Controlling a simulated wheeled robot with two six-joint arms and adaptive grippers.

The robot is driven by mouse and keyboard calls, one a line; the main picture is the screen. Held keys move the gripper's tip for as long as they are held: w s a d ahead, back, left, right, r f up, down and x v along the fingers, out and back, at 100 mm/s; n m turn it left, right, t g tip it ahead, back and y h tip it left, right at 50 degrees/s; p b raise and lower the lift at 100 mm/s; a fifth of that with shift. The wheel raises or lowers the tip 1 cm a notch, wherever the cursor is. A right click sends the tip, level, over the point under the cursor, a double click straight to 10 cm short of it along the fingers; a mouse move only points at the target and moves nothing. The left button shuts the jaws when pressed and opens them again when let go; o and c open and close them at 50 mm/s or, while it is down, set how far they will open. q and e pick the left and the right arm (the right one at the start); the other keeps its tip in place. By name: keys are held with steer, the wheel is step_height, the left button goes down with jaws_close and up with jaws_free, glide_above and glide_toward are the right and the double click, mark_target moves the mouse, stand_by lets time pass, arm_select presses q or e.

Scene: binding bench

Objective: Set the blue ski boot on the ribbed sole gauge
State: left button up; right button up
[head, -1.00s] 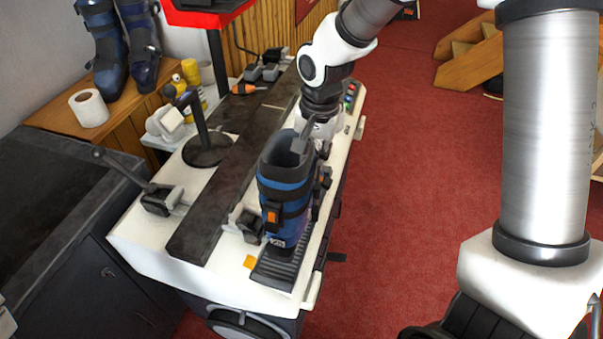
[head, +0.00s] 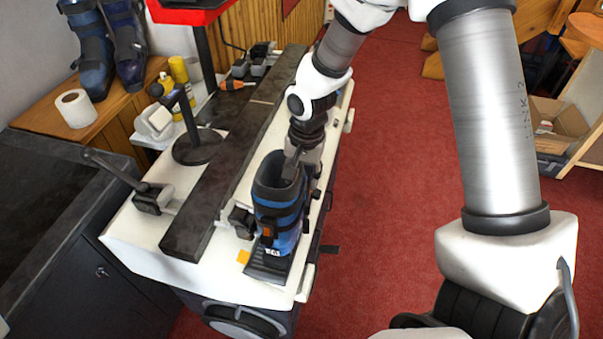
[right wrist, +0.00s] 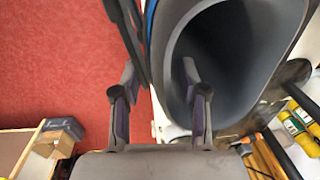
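The blue ski boot (head: 278,205) stands upright over the ribbed sole gauge (head: 266,274), a dark plate at the front end of the white bench; the boot hides most of it. They seem to touch, but the contact is hidden. My right gripper (head: 292,165) is at the boot's cuff. In the right wrist view its fingers (right wrist: 159,85) straddle the cuff wall of the boot (right wrist: 220,120), one inside the opening and one outside. A gap shows beside the outer finger, so it looks partly open. My left gripper is not in view.
A long dark bar (head: 235,150) runs along the bench, left of the boot. A clamp (head: 152,198) and a black stand (head: 197,146) are farther left. Red carpet (head: 390,190) is clear to the right.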

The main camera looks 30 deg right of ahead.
step_height(320, 180, up, 12)
steer(key=b, duration=0.1)
steer(key=shift+s+d+r, duration=0.15)
steer(key=shift+s+d, duration=0.15)
steer(key=shift+s, duration=0.05)
